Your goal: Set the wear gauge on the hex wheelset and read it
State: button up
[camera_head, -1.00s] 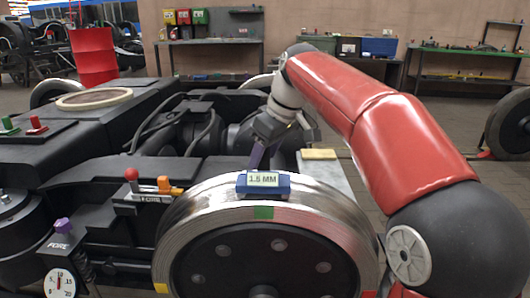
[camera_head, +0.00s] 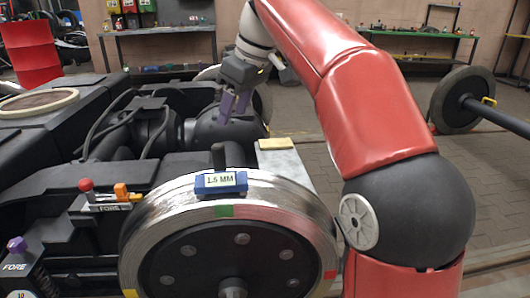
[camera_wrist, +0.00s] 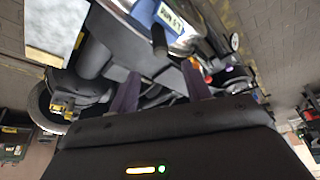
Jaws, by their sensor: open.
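The blue wear gauge (camera_head: 221,183) sits on top of the rim of the steel wheel (camera_head: 229,245), just above a green mark. Its display reads 1.5 MM. A dark upright handle (camera_head: 218,156) stands behind the gauge. In the wrist view the gauge (camera_wrist: 168,17) is at the top, its handle pointing toward my fingers. My gripper (camera_head: 234,108) is open and empty, above and behind the gauge and apart from it. Its two purple fingers show in the wrist view (camera_wrist: 160,88). I cannot tell a hex shape on the wheel.
A black bogie frame (camera_head: 60,150) fills the left, with a red knob and orange block (camera_head: 105,192). A light block with a yellow pad (camera_head: 285,160) stands right behind the wheel. Another wheelset (camera_head: 455,100) is at the right. Paved floor is free between.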

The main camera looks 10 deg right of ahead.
jog(key=s+d+f+m+t+h, duration=0.1)
jog(key=s+d+f+m, duration=0.4)
jog(key=s+f, duration=0.6)
jog(key=s+d+f+m+t+h, duration=0.2)
jog(key=s+d+f+m, duration=0.3)
jog(key=s+f, duration=0.7)
jog(key=shift+s+d+f+m+h, duration=0.3)
jog(key=shift+s+d+m, duration=0.15)
jog(key=shift+d, duration=0.5)
notch_tip(320, 180, up, 4)
jog(key=p, duration=0.3)
jog(key=shift+f, duration=0.25)
